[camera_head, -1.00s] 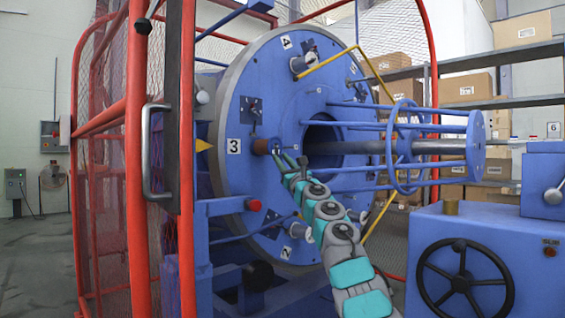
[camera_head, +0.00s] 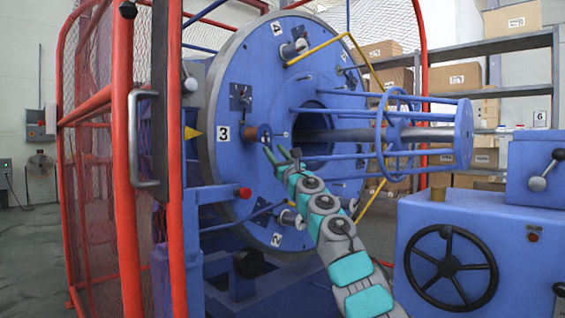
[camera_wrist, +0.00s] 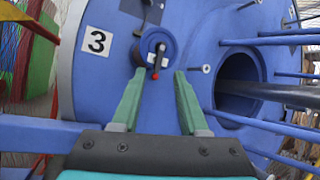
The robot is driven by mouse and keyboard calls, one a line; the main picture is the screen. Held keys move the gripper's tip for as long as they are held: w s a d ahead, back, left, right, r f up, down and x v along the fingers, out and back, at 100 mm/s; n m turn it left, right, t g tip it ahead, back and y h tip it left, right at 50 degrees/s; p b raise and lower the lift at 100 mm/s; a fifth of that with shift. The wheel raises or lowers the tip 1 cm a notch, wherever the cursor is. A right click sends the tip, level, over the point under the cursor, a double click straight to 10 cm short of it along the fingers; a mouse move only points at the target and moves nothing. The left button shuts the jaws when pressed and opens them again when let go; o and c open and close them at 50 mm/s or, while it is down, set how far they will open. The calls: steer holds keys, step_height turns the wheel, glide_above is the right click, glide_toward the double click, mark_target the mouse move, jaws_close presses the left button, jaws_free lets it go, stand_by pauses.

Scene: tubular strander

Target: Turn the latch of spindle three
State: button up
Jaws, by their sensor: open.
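The number 3 plate (camera_head: 223,133) is on the left of the blue disc, and it also shows in the wrist view (camera_wrist: 96,41). Beside it is the round blue spindle end (camera_wrist: 157,42) of spindle three. Its latch (camera_wrist: 158,58) is a small dark lever with a red tip, pointing down. My gripper (camera_wrist: 160,72) is open, with its two green fingers apart. The red tip appears between the fingertips in the wrist view; contact cannot be told. In the head view my gripper (camera_head: 282,151) is just right of and below the brown spindle part (camera_head: 250,134).
A red mesh guard (camera_head: 100,170) with a grey handle stands at the left. Blue rods (camera_head: 350,126) and a central shaft (camera_head: 345,135) extend right from the disc. A blue cabinet (camera_head: 410,240) with a black handwheel (camera_head: 450,266) is at the lower right.

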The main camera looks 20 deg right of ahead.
steer(key=shift+v, duration=2.7)
steer(key=shift+f, duration=0.1)
